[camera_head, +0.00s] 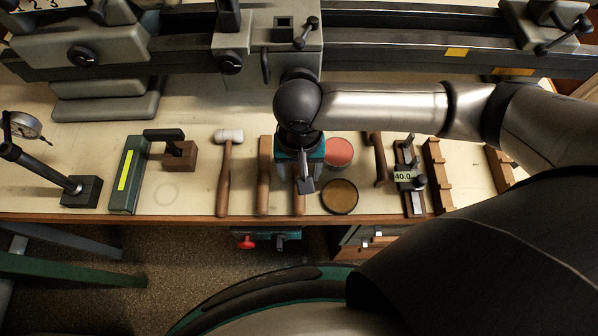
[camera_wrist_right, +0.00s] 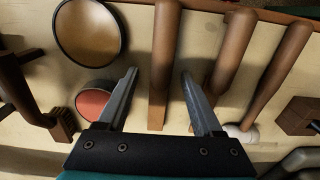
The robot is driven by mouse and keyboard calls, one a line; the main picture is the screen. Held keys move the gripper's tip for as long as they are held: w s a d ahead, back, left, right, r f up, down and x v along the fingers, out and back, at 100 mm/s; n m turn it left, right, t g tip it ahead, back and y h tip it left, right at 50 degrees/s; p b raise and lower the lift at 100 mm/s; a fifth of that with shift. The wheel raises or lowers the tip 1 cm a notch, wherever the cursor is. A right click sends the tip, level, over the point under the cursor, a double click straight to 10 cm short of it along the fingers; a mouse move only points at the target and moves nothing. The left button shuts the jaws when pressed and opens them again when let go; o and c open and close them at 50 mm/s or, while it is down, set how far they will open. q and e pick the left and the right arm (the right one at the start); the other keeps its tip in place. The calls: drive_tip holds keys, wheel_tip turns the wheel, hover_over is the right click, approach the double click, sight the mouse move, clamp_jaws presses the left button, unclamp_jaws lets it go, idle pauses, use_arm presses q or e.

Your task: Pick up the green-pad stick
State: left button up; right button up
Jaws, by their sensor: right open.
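My right gripper (camera_head: 305,183) points down over the bench; its jaws (camera_wrist_right: 158,85) are open in the wrist view. A plain wooden stick (camera_wrist_right: 165,50) lies between and below the fingers, not gripped. In the head view my gripper mostly covers this stick, with its near end (camera_head: 299,205) showing. A second wooden stick (camera_head: 264,178) lies just to its left; in the wrist view it (camera_wrist_right: 232,45) passes partly behind the right finger. No green pad shows on either stick, so I cannot tell which is the green-pad one. My left gripper is not in view.
A white-headed mallet (camera_head: 225,175) lies left of the sticks. A red disc (camera_head: 338,152) and an amber disc (camera_head: 340,196) lie close on the right. A green block with a yellow stripe (camera_head: 127,178) stands further left. The bench's front edge (camera_head: 190,217) is near.

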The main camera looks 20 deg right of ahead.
sight(299, 172)
clamp_jaws()
idle(0.4)
drive_tip(key=shift+r, duration=0.15)
wheel_tip(299, 172, up, 20)
drive_tip(key=p, duration=0.6)
drive_tip(key=c, duration=0.6)
unclamp_jaws()
clamp_jaws()
